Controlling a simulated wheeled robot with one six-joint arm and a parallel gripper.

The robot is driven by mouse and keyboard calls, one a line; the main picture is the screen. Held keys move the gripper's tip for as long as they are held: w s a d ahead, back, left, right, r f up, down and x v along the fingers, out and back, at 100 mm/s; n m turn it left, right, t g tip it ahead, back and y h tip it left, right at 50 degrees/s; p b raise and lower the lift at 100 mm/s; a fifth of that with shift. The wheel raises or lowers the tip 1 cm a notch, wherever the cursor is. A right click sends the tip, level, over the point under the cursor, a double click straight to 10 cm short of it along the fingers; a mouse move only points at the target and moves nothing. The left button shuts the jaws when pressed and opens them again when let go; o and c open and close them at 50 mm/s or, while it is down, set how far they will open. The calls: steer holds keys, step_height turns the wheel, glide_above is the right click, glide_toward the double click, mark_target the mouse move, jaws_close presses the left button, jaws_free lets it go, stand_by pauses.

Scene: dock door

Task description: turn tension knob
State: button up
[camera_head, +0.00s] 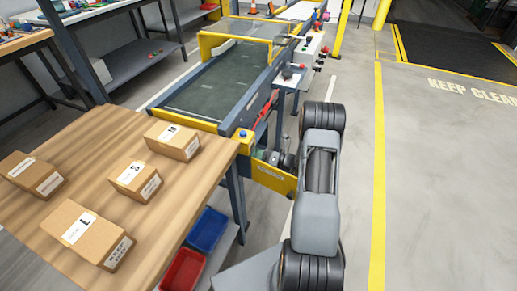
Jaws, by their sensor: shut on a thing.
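My arm reaches forward along the right side of the conveyor (215,85), and its end bends left toward the conveyor's near corner. My gripper (278,159) is small and dark there, beside the yellow end frame and low on the conveyor's side. It is shut on what appears to be the tension knob, which is mostly hidden by the jaws. The knob's turn position cannot be made out.
A wooden table (75,150) with several labelled boxes stands at left. A blue bin (207,229) and a red bin (184,270) sit below it. A red lever (267,108) is on the conveyor's side. Open floor lies right of the yellow line (379,180).

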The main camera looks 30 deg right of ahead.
steer(key=shift+r+m+p, duration=0.15)
steer(key=shift+m+p, duration=0.35)
steer(key=shift+m, duration=0.2)
steer(key=o, duration=0.9)
steer(key=shift+m, duration=0.3)
